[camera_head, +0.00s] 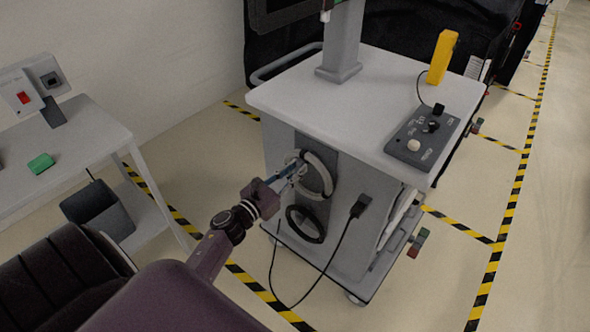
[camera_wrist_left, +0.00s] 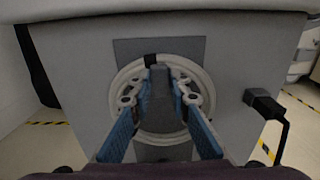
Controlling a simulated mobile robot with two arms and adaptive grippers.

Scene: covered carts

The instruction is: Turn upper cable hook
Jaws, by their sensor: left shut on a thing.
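The upper cable hook (camera_wrist_left: 160,100) is a dark grey bar on a dark plate on the cart's grey side panel. A pale coiled cable (camera_wrist_left: 121,88) rings it, with a black band at its top; the coil also shows in the head view (camera_head: 326,172). My left gripper (camera_head: 299,166) reaches the hook from the left. In the left wrist view its blue fingers (camera_wrist_left: 160,92) are on both sides of the grey bar, shut on it. The fingers hide part of the hook and coil. My right gripper is not in view.
A lower black ring (camera_head: 305,224) sits below on the cart (camera_head: 300,95). A black plug (camera_head: 360,206) with a hanging cable is to its right. A control box (camera_head: 423,138) and yellow device (camera_head: 442,57) are on top. A side table (camera_head: 80,140) and bin (camera_head: 98,210) stand left.

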